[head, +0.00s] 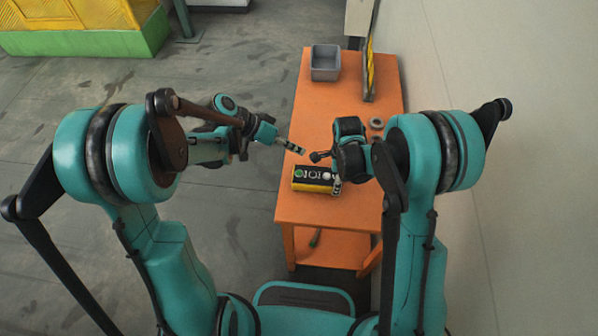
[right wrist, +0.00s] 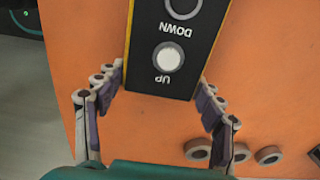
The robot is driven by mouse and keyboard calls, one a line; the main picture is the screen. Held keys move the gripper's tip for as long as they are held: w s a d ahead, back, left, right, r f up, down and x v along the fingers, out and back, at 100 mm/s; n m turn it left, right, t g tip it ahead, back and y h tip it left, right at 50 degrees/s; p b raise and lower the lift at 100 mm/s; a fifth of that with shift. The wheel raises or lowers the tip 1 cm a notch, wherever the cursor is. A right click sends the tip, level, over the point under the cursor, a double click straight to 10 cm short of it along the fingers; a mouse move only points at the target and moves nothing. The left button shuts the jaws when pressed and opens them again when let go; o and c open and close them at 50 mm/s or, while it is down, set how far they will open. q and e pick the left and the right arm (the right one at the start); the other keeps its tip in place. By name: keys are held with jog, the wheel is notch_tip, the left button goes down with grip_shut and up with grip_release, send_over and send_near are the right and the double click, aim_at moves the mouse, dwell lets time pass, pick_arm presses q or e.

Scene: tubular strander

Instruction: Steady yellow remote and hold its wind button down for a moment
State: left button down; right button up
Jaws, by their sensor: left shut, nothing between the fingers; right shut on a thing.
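The yellow remote (head: 313,187) with a black button face lies on the orange table near its front edge. In the head view a green button shows toward its left end and a white one toward its right. The right wrist view shows the remote's end (right wrist: 163,84) with a white button marked UP and a dark one marked DOWN. I cannot read the wind label. My right gripper (right wrist: 160,85) is shut on the remote, one finger on each side of that end. My left gripper (head: 299,149) is shut and empty, apart from the remote, just beyond its left part.
The orange table (head: 317,111) has a grey bin (head: 325,63) at the back and a yellow-black striped panel (head: 369,70) at the back right. Several grey rings (right wrist: 233,154) lie right of the remote. A wall stands close on the right.

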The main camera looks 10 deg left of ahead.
aim_at(296, 173)
pick_arm(q)
jog(key=shift+f, duration=0.1)
jog(key=shift+f, duration=4.3)
jog(key=shift+f, duration=0.15)
jog(key=shift+f, duration=0.3)
jog(key=shift+f, duration=0.35)
jog(key=shift+r, duration=0.15)
dwell(0.7)
jog(key=shift+r, duration=0.65)
jog(key=shift+r, duration=2.55)
